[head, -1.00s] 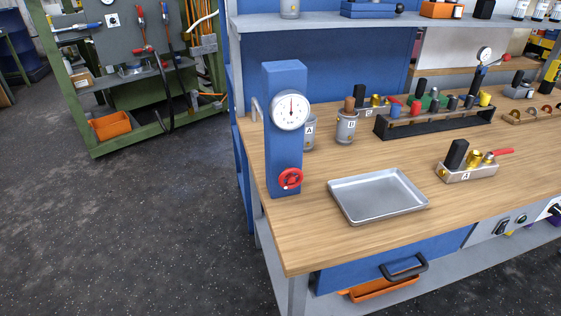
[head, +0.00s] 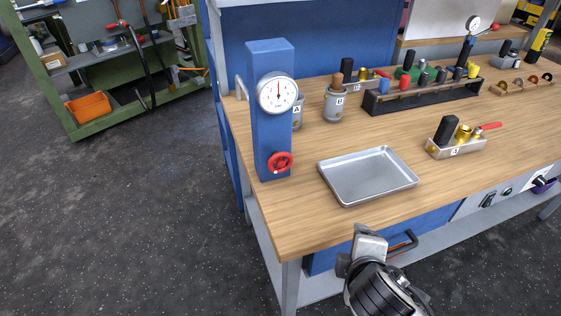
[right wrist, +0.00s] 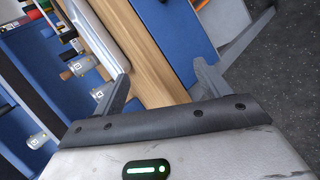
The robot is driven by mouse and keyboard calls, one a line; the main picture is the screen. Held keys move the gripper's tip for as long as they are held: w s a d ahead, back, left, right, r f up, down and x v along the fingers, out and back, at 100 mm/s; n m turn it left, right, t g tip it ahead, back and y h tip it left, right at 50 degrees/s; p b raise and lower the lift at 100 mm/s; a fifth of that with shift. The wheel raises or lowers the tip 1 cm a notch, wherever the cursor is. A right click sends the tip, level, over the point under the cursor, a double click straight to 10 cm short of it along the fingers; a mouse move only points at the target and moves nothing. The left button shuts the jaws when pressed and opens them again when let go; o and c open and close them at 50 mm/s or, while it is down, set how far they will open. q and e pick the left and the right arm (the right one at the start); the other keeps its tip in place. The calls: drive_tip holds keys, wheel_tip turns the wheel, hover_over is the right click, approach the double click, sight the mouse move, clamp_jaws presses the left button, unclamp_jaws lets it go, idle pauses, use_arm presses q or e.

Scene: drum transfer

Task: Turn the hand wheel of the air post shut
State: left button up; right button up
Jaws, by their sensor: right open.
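The blue air post (head: 268,110) stands upright at the left end of the wooden workbench. Its round white gauge (head: 278,93) faces me, with the needle near the top of the dial. The red hand wheel (head: 280,162) sits low on the front of the post, with nothing touching it. My right gripper shows in the right wrist view (right wrist: 197,75) with its two fingers spread wide and nothing between them. In the head view my right arm comes in at the bottom, in front of the bench edge, right of and below the wheel. My left gripper is not in view.
A metal tray (head: 368,176) lies right of the post. A drawer handle (head: 403,243) sticks out below the bench edge. The wood before the wheel is bare.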

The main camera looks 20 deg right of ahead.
sight(282, 166)
drive_tip(key=w+a+r+n+t+y, duration=0.1)
drive_tip(key=w+a+r+n+t, duration=0.1)
drive_tip(key=n, duration=0.6)
drive_tip(key=w+a+r+n+t+y, duration=0.1)
drive_tip(key=w+a+n+t+y, duration=0.1)
drive_tip(key=n, duration=0.6)
drive_tip(key=w+a+r+n+t+y, duration=0.1)
drive_tip(key=w+a+r+n+t, duration=0.1)
drive_tip(key=n+t, duration=0.3)
drive_tip(key=shift+w+a+r+n+y, duration=0.2)
drive_tip(key=shift+a+n, duration=0.2)
drive_tip(key=shift+n, duration=0.35)
drive_tip(key=shift+w+a+r+n+y, duration=0.1)
drive_tip(key=shift+w+a+n+y, duration=0.1)
drive_tip(key=shift+a+n, duration=0.4)
drive_tip(key=shift+w+d+n, duration=0.15)
drive_tip(key=shift+w+n, duration=0.15)
drive_tip(key=shift+n, duration=0.05)
drive_tip(key=w, duration=0.5)
drive_tip(key=w+p, duration=0.1)
drive_tip(key=w, duration=0.9)
drive_tip(key=shift+a, duration=0.25)
drive_tip(key=c, duration=1)
